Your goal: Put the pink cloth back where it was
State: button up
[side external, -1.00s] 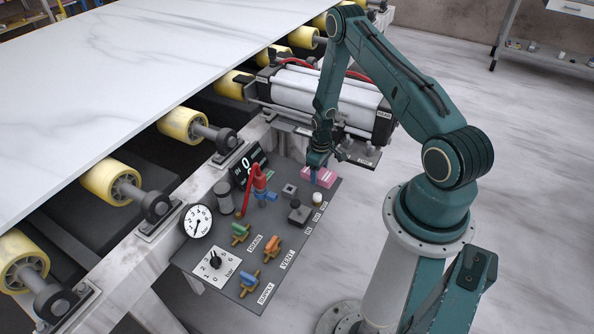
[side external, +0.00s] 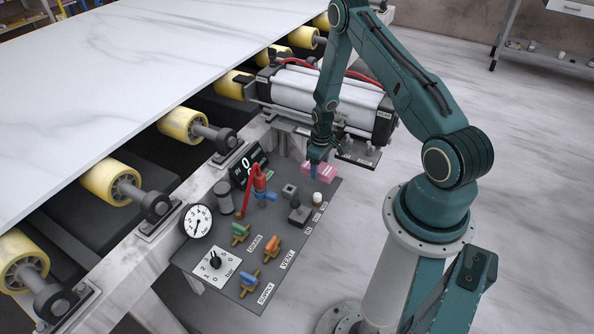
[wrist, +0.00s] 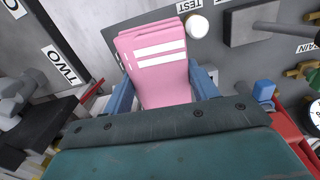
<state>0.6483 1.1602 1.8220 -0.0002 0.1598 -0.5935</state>
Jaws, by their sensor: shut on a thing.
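The pink cloth (side external: 322,169) is a folded stack with two white stripes, over the far right corner of the dark control panel (side external: 225,262). My gripper (side external: 314,166) points down at it. In the wrist view the cloth (wrist: 158,62) sits between the two blue fingers of my gripper (wrist: 163,92), which are shut on its sides. The cloth's near end is hidden by my gripper body. It seems a little above the panel, but the gap is hard to judge.
The panel carries a white button (side external: 317,198), a black block (side external: 298,212), a red lever (side external: 257,180), several coloured valve handles and a gauge (side external: 197,221). A pneumatic cylinder (side external: 325,95) stands just behind the cloth. A marble slab (side external: 150,75) on yellow rollers lies left.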

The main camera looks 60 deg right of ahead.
notch_tip(320, 180, up, 12)
jog(key=s+d+m, duration=0.1)
jog(key=s+m, duration=0.1)
jog(key=m, duration=0.2)
jog(key=shift+s, duration=0.2)
jog(key=shift+f, duration=0.1)
send_over(325, 189)
notch_tip(325, 189, down, 16)
jog(key=shift+s+f, duration=0.1)
dwell(0.5)
jog(key=shift+f, duration=1.85)
jog(key=shift+f, duration=0.1)
jog(key=o, duration=1)
